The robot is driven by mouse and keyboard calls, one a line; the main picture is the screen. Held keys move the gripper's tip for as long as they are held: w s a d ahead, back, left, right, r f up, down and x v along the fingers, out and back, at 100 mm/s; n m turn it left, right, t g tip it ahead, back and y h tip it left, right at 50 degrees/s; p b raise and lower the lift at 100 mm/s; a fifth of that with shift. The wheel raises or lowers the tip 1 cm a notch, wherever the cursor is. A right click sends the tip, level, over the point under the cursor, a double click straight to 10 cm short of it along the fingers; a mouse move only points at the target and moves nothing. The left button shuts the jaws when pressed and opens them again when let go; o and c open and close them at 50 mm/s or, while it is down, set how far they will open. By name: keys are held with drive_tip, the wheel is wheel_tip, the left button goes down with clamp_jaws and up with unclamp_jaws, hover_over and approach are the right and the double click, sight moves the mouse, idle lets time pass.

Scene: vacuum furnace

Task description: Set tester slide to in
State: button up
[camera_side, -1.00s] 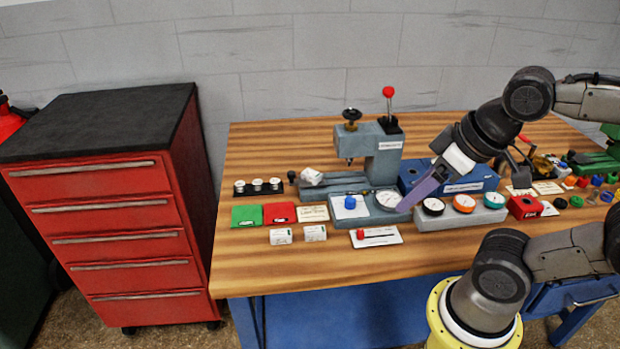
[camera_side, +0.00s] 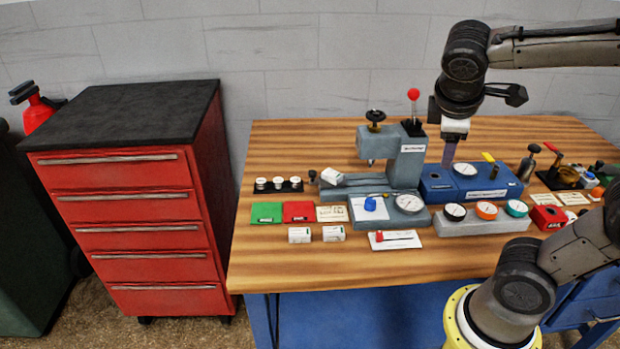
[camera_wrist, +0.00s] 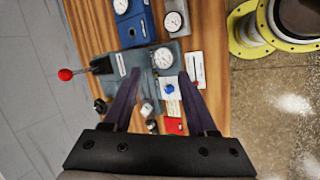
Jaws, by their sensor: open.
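The tester (camera_side: 392,152) is a grey press with a black handwheel and a red-ball lever, also seen in the wrist view (camera_wrist: 122,66). Its low grey slide (camera_side: 350,190) appears to extend left from its base, with a black knob (camera_side: 312,174) at the left end. A white block (camera_side: 334,175) sits tilted there; it also shows in the wrist view (camera_wrist: 147,107). My gripper (camera_side: 447,163) is open and empty, pointing down right of the tester, above the blue box's left end. In the wrist view my gripper (camera_wrist: 160,76) has its fingers spread wide. The slide's exact position is hard to tell.
A blue box with a dial (camera_side: 466,169) stands right of the tester. The front table strip (camera_side: 330,270) is clear.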

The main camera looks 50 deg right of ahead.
drive_tip(key=w+a+f+n+h, duration=0.15)
drive_tip(key=w+n+h, duration=0.25)
drive_tip(key=w, duration=0.6)
drive_tip(key=w+a+f+n+h, duration=0.15)
drive_tip(key=w+n+h, duration=0.35)
drive_tip(key=w, duration=0.5)
drive_tip(key=w+a+f+n+t+h, duration=0.2)
drive_tip(key=w+a+f+n+t, duration=0.15)
drive_tip(key=w+a+f, duration=0.4)
drive_tip(key=n+t, duration=0.2)
drive_tip(key=n, duration=0.3)
approach(311, 175)
drive_tip(key=x, duration=0.8)
drive_tip(key=shift+w+d, duration=0.15)
drive_tip(key=shift+d, duration=0.25)
clamp_jaws()
